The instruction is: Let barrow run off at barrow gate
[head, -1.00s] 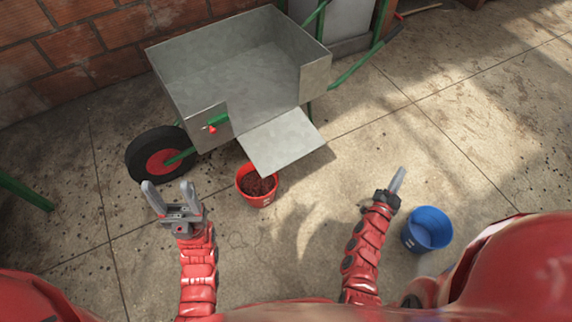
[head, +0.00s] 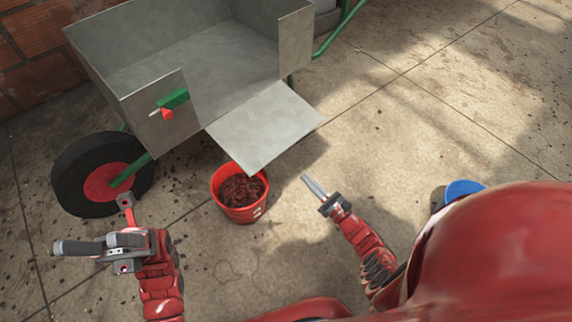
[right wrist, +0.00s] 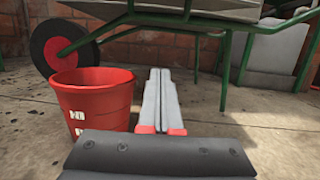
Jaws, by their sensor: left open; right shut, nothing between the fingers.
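The grey metal barrow (head: 140,55) stands at the upper left of the head view, with a black wheel that has a red hub (head: 103,182). Its gate (head: 265,125) hangs open, sloping down and outward above a red bucket (head: 240,193) that holds dark brown stuff. A green latch with a red knob (head: 168,113) sits on the panel left of the opening. My left gripper (head: 95,222) is open and empty, in front of the wheel. My right gripper (head: 311,184) is shut and empty, right of the red bucket; it also shows in the right wrist view (right wrist: 158,95).
A blue bucket (head: 462,190) stands at the right, partly hidden by my body. A brick wall (head: 38,52) is behind the barrow. Green barrow handles (head: 340,28) reach to the upper right. The concrete floor at the right is clear, with dark crumbs scattered near the wheel.

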